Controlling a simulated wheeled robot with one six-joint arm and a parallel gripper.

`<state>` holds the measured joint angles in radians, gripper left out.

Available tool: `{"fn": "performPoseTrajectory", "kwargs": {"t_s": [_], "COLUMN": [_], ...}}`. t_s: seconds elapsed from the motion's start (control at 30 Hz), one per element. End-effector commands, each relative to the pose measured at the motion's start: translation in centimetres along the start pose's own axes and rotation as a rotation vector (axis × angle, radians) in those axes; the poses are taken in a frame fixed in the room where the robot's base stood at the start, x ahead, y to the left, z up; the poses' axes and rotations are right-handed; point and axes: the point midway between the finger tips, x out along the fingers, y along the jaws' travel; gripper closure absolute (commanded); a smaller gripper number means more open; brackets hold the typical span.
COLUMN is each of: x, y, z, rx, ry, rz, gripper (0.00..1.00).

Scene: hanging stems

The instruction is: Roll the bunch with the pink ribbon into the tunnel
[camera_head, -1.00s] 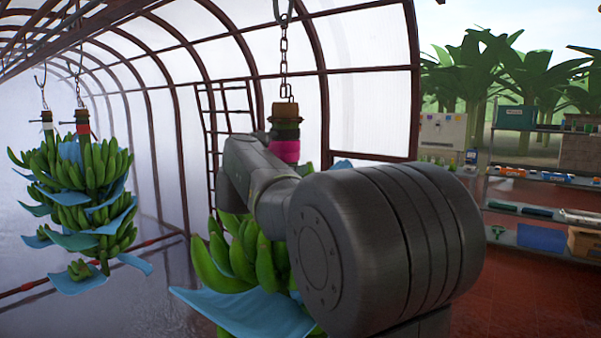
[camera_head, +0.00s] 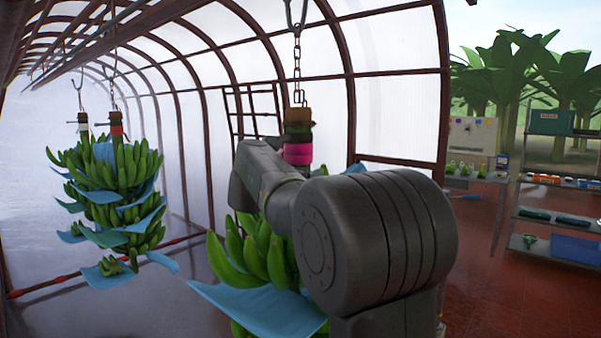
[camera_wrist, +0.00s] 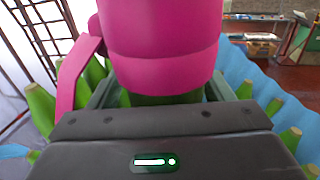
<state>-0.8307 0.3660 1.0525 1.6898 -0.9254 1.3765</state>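The bunch with the pink ribbon (camera_head: 298,154) hangs from a chain (camera_head: 298,65) in the middle of the head view. Its green bananas (camera_head: 245,255) and blue sheets (camera_head: 262,308) are partly hidden by my arm. In the wrist view the pink ribbon (camera_wrist: 163,45) wraps the stem close ahead, with a loose tail at left. My gripper (camera_wrist: 162,97) has a finger on each side of the green stem just below the ribbon and looks closed on it. The tunnel (camera_head: 400,110), with translucent walls and dark red arches, extends to the back left.
Two bunches hang close together at left, one with a red ribbon (camera_head: 117,130) and one with a white ribbon (camera_head: 83,127). An overhead rail (camera_head: 125,32) runs into the tunnel. Shelves (camera_head: 560,180) stand at right. Red floor (camera_head: 480,280) is open before them.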

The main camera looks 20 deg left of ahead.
Motion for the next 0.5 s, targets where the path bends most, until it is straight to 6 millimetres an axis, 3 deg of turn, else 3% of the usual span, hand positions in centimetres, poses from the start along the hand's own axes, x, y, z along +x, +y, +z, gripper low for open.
{"fn": "performPoseTrajectory", "kwargs": {"t_s": [0.27,0.37,0.5], "x": [-0.4,-1.4,-4.3], "y": [0.1,0.1,0.1], "z": [0.1,0.0,-0.1], "rx": [0.000,0.001,0.003], "ry": [-0.003,-0.003,-0.003], "rz": [0.003,0.004,0.007], "gripper": [0.27,0.27,0.27]}}
